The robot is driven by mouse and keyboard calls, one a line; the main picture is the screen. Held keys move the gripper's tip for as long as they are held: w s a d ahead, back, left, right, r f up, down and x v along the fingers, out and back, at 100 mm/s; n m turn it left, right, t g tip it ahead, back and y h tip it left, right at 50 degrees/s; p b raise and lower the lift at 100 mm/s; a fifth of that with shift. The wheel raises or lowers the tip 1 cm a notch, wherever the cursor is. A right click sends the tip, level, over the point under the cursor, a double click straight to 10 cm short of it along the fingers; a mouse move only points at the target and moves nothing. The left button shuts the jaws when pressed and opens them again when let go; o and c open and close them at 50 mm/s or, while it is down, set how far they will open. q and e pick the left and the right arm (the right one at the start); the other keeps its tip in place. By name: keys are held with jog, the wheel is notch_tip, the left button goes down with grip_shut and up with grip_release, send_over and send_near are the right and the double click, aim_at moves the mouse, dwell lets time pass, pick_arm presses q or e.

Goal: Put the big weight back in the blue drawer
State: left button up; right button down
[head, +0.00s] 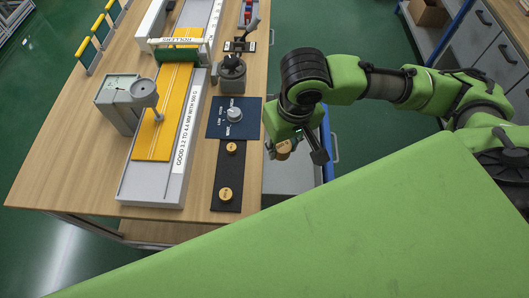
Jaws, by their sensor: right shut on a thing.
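My right gripper (296,150) is just off the right side of the wooden table, pointing down. It is shut on a brass weight (284,147), partly hidden by the fingers. An open drawer (285,182) with a pale inside and a blue front (328,143) lies under the gripper, beside the table. The gripper hides part of it. The weight appears to be above the drawer; its exact height cannot be told. Two other brass weights stand on a dark mat, a smaller one (231,147) and a larger one (225,194). My left gripper is not in view.
The wooden table (60,165) bears a long grey fixture with a yellow strip (165,125), a grey gauge (122,102), a dial on a dark blue plate (234,114) and a dark round device (231,73). Grey cabinets (490,60) stand at the right.

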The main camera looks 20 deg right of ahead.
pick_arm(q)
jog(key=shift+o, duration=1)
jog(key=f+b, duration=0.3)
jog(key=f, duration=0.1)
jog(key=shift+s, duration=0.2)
pick_arm(e)
notch_tip(320, 180, down, 13)
jog(key=w+d+n+b, duration=0.1)
jog(key=w+d+b, duration=0.2)
jog(key=b, duration=0.1)
jog(key=w+d+f+n+b, duration=0.45)
jog(key=w+d, duration=0.35)
jog(key=w, duration=0.3)
jog(key=shift+n, duration=0.25)
jog(key=f, duration=0.6)
jog(key=f+b, duration=0.1)
jog(key=f, duration=0.5)
jog(key=shift+s+a, duration=0.1)
jog(key=shift+a, duration=0.1)
jog(key=a, duration=0.1)
jog(key=w+a, duration=0.1)
jog(key=a+f, duration=0.1)
jog(key=shift+w+a, duration=0.35)
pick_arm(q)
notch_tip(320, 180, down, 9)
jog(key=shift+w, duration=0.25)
pick_arm(e)
jog(key=shift+f, duration=0.15)
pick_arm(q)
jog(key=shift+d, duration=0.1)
